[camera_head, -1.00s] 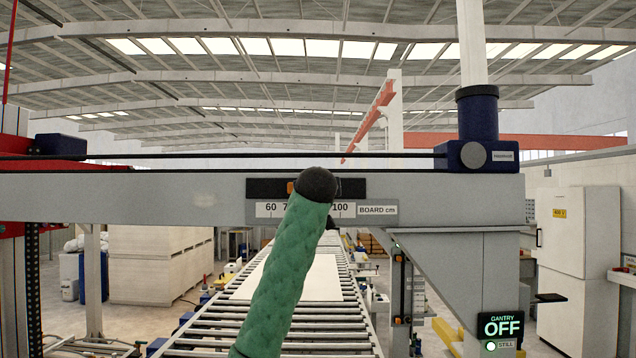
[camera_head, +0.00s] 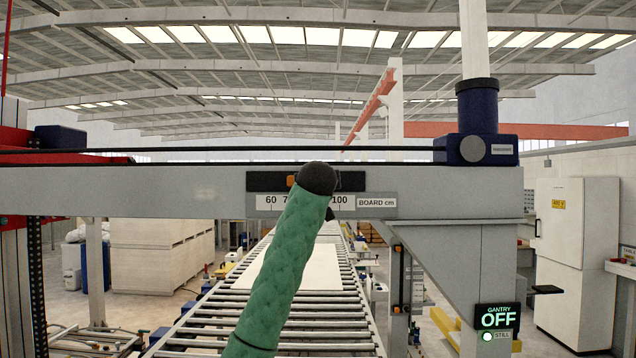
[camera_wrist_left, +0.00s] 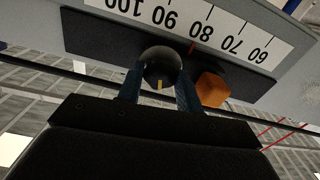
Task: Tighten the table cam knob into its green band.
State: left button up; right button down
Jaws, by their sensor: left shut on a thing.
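The cam knob (camera_wrist_left: 160,62) is a dark round knob with a small yellow mark on its near side, seen in the left wrist view. My left gripper (camera_wrist_left: 160,80) has its two blue fingers on either side of the knob, shut on it. I cannot see a green band in either view. In the head view my green-sleeved left arm (camera_head: 283,265) rises in front of the scale, and its dark end hides the knob and fingers. My right gripper is not in view.
An orange block (camera_wrist_left: 212,90) sits close beside the knob on the dark rail (camera_wrist_left: 110,40). The white board scale (camera_wrist_left: 222,32) has a red mark near 80. A roller conveyor (camera_head: 330,333) runs below the grey beam (camera_head: 150,198). The sign (camera_head: 497,319) reads gantry OFF, still.

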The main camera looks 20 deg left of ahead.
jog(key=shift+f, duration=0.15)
pick_arm(q)
jog(key=m+b, duration=0.5)
jog(key=m, duration=0.1)
jog(key=shift+r, duration=0.1)
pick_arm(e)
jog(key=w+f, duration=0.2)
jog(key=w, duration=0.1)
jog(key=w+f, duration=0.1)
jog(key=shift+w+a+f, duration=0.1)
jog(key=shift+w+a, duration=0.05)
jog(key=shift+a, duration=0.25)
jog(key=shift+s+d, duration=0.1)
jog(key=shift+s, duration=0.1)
pick_arm(q)
jog(key=o, duration=0.9)
jog(key=shift+o, duration=0.4)
jog(key=shift+d, duration=0.15)
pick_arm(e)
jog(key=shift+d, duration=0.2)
